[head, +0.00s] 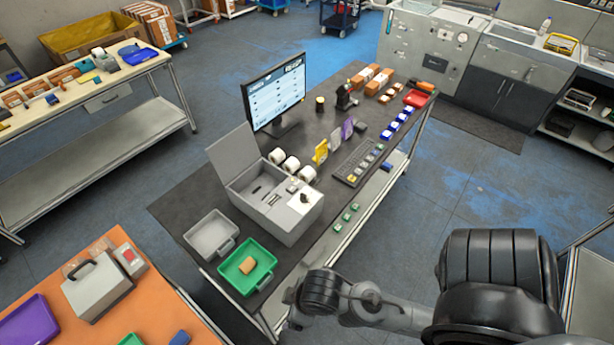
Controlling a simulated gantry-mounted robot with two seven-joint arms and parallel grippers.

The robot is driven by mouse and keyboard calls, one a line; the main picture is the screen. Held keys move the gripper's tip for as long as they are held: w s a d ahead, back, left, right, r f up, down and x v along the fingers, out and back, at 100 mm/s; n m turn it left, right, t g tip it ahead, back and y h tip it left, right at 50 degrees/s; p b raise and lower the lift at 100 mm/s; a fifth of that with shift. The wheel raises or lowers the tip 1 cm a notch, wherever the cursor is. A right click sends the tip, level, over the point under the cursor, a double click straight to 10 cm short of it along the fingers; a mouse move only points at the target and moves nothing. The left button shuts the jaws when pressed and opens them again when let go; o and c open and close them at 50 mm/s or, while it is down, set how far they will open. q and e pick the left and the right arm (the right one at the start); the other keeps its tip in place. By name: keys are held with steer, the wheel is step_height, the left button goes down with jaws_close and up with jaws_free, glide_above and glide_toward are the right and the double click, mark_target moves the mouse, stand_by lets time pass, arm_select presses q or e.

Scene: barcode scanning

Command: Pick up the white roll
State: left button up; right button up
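Three white rolls stand in a row on the dark counter, just right of the grey cash box (262,200) with its lid raised. The rear roll (277,156) is farthest back, the middle roll (291,164) is beside it, and the front roll (307,174) is closest to me. One of my arms comes in from the lower right, its jointed links reaching over the counter's front edge. No gripper fingers show on it, and nothing is seen touching the rolls. My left gripper is not in view.
A monitor (274,95) stands behind the rolls. A yellow card holder (320,152) and a keyboard (357,163) are to their right. A grey tray (211,236) and a green tray (230,281) with a brown block (247,265) lie at the counter's near left end.

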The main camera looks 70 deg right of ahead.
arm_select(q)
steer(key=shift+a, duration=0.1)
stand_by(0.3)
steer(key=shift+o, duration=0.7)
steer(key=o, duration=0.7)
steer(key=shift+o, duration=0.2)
